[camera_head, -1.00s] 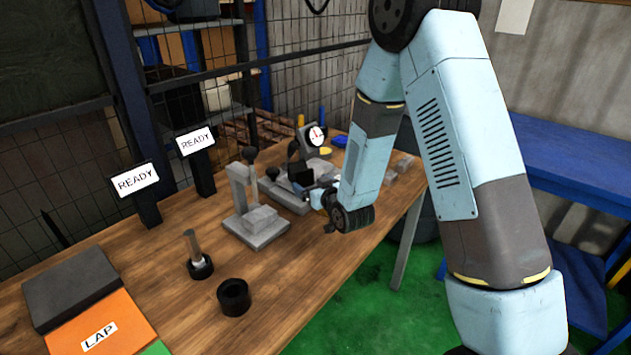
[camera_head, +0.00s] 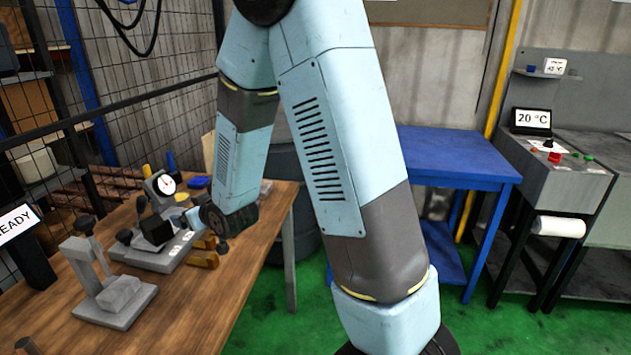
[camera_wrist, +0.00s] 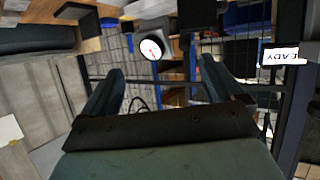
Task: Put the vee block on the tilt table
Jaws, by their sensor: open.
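On the bench, a grey stand (camera_head: 84,252) with a post and cross arm bears a pale grey block (camera_head: 119,292) on its base. I cannot tell for sure whether this is the vee block. Behind it, a low grey fixture (camera_head: 150,258) carries a black block (camera_head: 154,230) and a dark knob; I cannot tell whether it is the tilt table. Brown-gold pieces (camera_head: 203,252) lie at its right. My gripper is above the bench near the fixture, mostly hidden in the head view. In the wrist view my gripper (camera_wrist: 160,72) is open, with nothing between its fingers.
A dial gauge (camera_head: 164,185) stands behind the fixture and shows in the wrist view (camera_wrist: 152,48). A mesh fence (camera_head: 120,150) borders the bench (camera_head: 190,300). A READY sign (camera_head: 15,222) is at left. A blue table (camera_head: 450,155) and grey console (camera_head: 560,180) stand right.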

